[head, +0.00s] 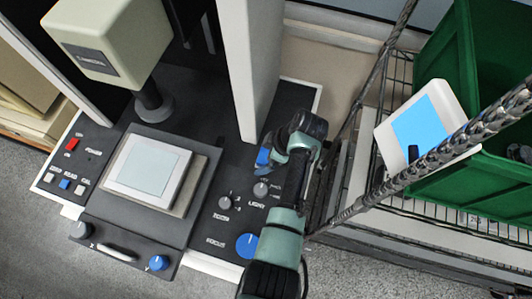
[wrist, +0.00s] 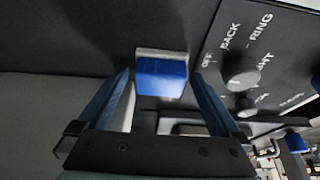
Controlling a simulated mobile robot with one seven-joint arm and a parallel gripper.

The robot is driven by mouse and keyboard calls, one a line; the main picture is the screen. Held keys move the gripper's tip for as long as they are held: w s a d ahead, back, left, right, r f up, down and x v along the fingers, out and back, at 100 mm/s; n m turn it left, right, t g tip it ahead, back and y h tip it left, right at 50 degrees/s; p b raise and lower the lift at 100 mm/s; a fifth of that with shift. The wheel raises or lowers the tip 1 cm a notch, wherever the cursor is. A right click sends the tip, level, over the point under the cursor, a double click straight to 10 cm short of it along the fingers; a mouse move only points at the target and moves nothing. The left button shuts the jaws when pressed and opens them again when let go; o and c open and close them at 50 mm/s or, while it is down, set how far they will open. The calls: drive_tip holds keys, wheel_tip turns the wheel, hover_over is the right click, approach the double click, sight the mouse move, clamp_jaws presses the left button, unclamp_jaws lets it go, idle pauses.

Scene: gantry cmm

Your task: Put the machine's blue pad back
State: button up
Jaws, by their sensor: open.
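A small blue pad (wrist: 162,80) with a pale grey edge shows in the wrist view against the machine's dark panel. My gripper (wrist: 163,73) is open, its two blue fingers on either side of the pad with gaps visible. I cannot tell how the pad is fixed or how deep it sits between the fingers. In the head view my gripper (head: 265,154) is low over the right part of the machine's black base (head: 207,240), beside the pale column. Blue shows there, but I cannot tell pad from fingers.
Knobs (wrist: 240,70) are close right of the fingers in the wrist view. The machine's stage (head: 148,170) and cream head (head: 105,40) are left. A green crate (head: 465,187) and a white item with a blue face (head: 420,123) are right, behind a dark twisted bar (head: 440,155).

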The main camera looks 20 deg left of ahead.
drive_tip(key=shift+r, duration=0.1)
drive_tip(key=b+v, duration=0.1)
drive_tip(key=v, duration=1.1)
drive_tip(key=w+d+r+m+t+h, duration=0.2)
drive_tip(key=w+r+m+t, duration=0.45)
drive_tip(key=w+r, duration=0.75)
wheel_tip(320, 180, up, 16)
drive_tip(key=m+t, duration=0.3)
drive_tip(key=t, duration=0.5)
drive_tip(key=s+d+r+m+t+h, duration=0.1)
drive_tip(key=s+r+m+t, duration=0.15)
drive_tip(key=r, duration=0.75)
drive_tip(key=s+d+r+m+t, duration=0.1)
drive_tip(key=s+r+m+t, duration=0.2)
drive_tip(key=r, duration=0.7)
drive_tip(key=s+d+r+m+t+h, duration=0.1)
drive_tip(key=s+r+m+t+h, duration=0.1)
drive_tip(key=s+r+t, duration=0.5)
drive_tip(key=s+r+m, duration=0.1)
drive_tip(key=s+r, duration=0.4)
drive_tip(key=shift+s+r, duration=0.3)
drive_tip(key=shift+d, duration=0.1)
